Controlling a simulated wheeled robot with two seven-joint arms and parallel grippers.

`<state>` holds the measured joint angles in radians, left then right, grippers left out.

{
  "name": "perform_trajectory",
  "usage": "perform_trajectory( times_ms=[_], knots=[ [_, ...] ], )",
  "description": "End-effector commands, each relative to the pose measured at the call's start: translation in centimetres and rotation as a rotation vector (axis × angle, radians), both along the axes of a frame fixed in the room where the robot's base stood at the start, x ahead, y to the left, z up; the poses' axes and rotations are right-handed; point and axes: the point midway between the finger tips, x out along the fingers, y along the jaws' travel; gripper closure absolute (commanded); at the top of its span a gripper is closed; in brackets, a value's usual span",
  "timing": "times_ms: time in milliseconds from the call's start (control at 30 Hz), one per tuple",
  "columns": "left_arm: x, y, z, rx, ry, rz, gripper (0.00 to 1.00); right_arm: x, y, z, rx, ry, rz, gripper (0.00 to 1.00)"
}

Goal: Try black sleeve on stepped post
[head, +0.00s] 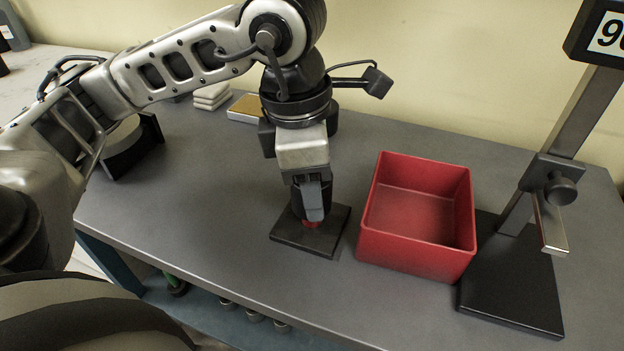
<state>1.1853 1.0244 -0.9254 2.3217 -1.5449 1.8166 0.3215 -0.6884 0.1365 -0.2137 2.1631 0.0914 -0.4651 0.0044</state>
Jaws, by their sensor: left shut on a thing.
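My left gripper (312,212) points straight down over a square black base plate (325,240) on the grey bench. It is shut on a dark piece, which looks like the black sleeve; its fingers hide most of it. A small red part (311,224) shows just below the fingertips, above the plate; it looks like part of the stepped post. I cannot tell how far the sleeve is around the post. My right gripper is not in view.
An open, empty red bin (416,259) stands close to the right of the plate. Further right is a black-based metal stand (512,290) with a slanted column and a display. White blocks (212,96) and a tan-topped box (246,107) lie at the back. The bench front is clear.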

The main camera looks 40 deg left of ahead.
Motion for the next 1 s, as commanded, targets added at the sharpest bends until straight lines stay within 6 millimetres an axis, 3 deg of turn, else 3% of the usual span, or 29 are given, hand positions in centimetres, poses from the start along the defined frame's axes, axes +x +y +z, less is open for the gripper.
perform_trajectory(
  times_ms=[167, 200, 267, 300, 667, 767, 1000],
  knots=[
    [0.0, 0.0, 0.1, -0.001, -0.003, 0.0, 0.97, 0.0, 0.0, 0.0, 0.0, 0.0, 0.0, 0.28],
    [0.0, 0.0, 0.1, -0.001, -0.003, 0.0, 0.48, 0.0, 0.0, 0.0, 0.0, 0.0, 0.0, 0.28],
    [0.0, 0.0, 0.1, -0.001, -0.003, 0.0, 0.31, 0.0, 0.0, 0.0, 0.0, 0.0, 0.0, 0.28],
    [0.0, 0.0, 0.1, -0.001, -0.002, 0.0, 0.28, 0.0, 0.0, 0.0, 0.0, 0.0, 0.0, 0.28],
    [0.0, 0.0, 0.7, 0.0, -0.002, 0.0, 0.28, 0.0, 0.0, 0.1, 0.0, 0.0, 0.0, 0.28],
    [0.0, 0.2, 2.1, -0.001, -0.004, 0.0, 0.28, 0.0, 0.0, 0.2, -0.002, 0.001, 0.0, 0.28],
    [-0.4, 0.7, 7.8, -0.002, -0.008, 0.0, 0.28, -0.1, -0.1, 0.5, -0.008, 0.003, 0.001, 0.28]
  ],
)
